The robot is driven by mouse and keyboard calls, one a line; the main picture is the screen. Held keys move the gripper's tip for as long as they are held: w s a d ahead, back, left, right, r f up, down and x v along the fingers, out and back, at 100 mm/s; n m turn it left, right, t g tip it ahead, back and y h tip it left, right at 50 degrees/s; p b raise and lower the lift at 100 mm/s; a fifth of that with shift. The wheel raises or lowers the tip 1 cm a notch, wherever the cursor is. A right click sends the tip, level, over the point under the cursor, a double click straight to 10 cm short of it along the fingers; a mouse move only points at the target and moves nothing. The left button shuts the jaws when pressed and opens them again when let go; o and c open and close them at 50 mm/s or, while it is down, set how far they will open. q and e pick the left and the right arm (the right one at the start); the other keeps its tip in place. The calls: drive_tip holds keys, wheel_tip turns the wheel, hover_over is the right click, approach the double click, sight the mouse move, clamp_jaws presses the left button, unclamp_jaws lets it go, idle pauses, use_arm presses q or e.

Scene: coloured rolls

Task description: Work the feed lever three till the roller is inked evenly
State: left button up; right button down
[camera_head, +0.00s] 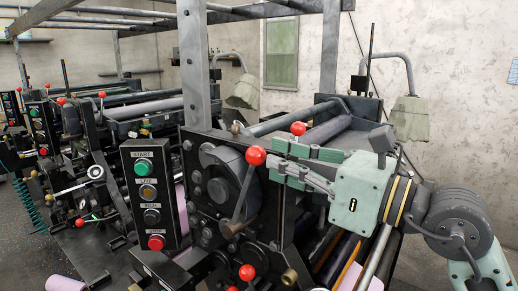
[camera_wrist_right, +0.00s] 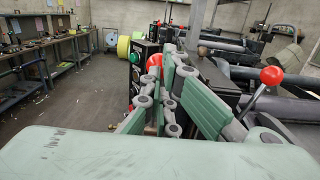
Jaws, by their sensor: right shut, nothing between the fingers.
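A lever with a red ball knob (camera_head: 255,155) rises from the dark press side, its grey arm slanting down to a hub. A second red-knobbed lever (camera_head: 298,128) stands behind my right gripper and shows at the right in the wrist view (camera_wrist_right: 271,75). Another red knob (camera_head: 247,272) is low at the front. I cannot tell which is feed lever three. My right gripper (camera_head: 274,167) is shut and empty, its tips close to the first red knob; contact is unclear. A dark roller (camera_head: 326,130) lies behind the gripper; its ink evenness cannot be judged. My left gripper is not in view.
A control panel (camera_head: 150,191) with several buttons stands left of the lever. Grey frame posts (camera_head: 193,65) rise behind it. Lamps (camera_head: 411,118) hang at the back right. More presses stand at the left; a workbench (camera_wrist_right: 40,50) and open floor show in the wrist view.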

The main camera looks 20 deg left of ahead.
drive_tip(key=shift+a, duration=0.15)
drive_tip(key=p+x, duration=0.1)
drive_tip(key=x, duration=1)
drive_tip(key=shift+a, duration=0.2)
idle(1.6)
drive_tip(key=shift+w, duration=0.1)
drive_tip(key=shift+b+v, duration=1.85)
drive_tip(key=shift+v, duration=3.95)
drive_tip(key=shift+d, duration=0.1)
drive_tip(key=d, duration=0.1)
drive_tip(key=s+d+r, duration=0.1)
drive_tip(key=d, duration=0.2)
drive_tip(key=shift+s+d+r, duration=0.3)
drive_tip(key=shift+d+r, duration=0.05)
